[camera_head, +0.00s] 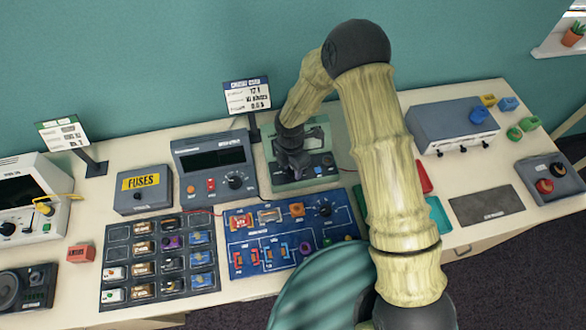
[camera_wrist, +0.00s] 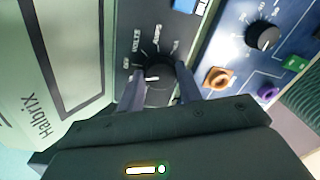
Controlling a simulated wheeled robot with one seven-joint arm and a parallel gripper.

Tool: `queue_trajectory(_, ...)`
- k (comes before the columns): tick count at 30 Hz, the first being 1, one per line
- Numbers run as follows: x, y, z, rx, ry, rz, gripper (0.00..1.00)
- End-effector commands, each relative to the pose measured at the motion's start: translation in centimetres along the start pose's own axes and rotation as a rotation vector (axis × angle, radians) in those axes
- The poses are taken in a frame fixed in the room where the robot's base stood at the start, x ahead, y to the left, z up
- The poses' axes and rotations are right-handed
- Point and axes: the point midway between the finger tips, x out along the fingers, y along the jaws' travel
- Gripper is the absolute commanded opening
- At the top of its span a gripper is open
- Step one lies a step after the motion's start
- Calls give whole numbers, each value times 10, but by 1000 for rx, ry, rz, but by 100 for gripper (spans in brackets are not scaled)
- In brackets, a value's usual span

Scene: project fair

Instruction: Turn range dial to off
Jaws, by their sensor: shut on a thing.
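White labels are printed around the dial, too small to read surely. In the wrist view my gripper (camera_wrist: 160,88) has one finger on each side of the dial and is shut on it. In the head view my gripper (camera_head: 294,165) reaches down over the green meter (camera_head: 318,135) and hides the dial. The pointer mark lies roughly sideways in the wrist view, its setting unclear.
A blue circuit board (camera_head: 240,248) with its own black dial (camera_wrist: 262,36) lies close by the meter. A grey bench meter (camera_head: 213,158) stands left of it. A sign on a post (camera_head: 247,97) stands behind. My arm covers the table to the right.

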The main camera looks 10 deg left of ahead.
Motion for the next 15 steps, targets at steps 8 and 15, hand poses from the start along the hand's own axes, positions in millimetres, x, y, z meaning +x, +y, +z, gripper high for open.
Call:
queue_trajectory(8,0,1,1,186,10,5,12)
queue_trajectory(15,-1,1,0,267,15,3,12)
